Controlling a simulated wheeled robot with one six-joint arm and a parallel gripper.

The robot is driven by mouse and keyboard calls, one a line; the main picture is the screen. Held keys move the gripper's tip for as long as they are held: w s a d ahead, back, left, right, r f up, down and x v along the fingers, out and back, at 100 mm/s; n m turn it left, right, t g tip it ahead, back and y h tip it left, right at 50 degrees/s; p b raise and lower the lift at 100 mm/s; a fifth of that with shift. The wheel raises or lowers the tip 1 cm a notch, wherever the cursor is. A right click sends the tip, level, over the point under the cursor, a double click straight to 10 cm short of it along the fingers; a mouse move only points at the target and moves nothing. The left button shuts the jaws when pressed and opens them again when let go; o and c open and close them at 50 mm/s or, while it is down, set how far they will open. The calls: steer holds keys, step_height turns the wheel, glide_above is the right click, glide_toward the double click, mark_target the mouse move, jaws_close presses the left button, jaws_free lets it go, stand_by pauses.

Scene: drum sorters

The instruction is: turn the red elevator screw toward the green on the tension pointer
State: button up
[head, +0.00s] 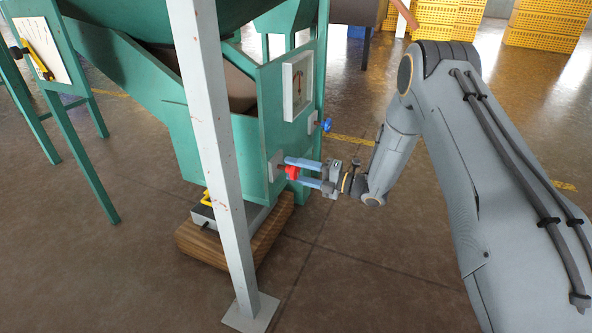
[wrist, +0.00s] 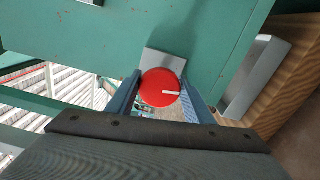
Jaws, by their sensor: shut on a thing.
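The red elevator screw (head: 291,172) sits on a pale plate on the side of the green machine. In the wrist view its round red face (wrist: 160,87) shows a white mark pointing to the right. My gripper (head: 300,171) is shut on the screw, with one blue-grey finger on each side of it; the fingers also show in the wrist view (wrist: 160,95). The tension pointer is on a white dial (head: 297,85) above the screw. Its needle looks roughly upright, but the coloured zones are too small to read.
A blue knob (head: 326,124) is on the machine above and right of the screw. A pale post (head: 212,130) stands in front of the machine. A wooden block (head: 262,243) lies under it. Yellow crates (head: 545,25) stand at the back. Open floor lies below my arm.

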stand_by(0.3)
steer(key=o, duration=1)
steer(key=shift+d, duration=0.1)
steer(key=p+v, duration=0.2)
steer(key=v, duration=0.5)
steer(key=shift+s+d, duration=0.2)
steer(key=shift+d, duration=0.1)
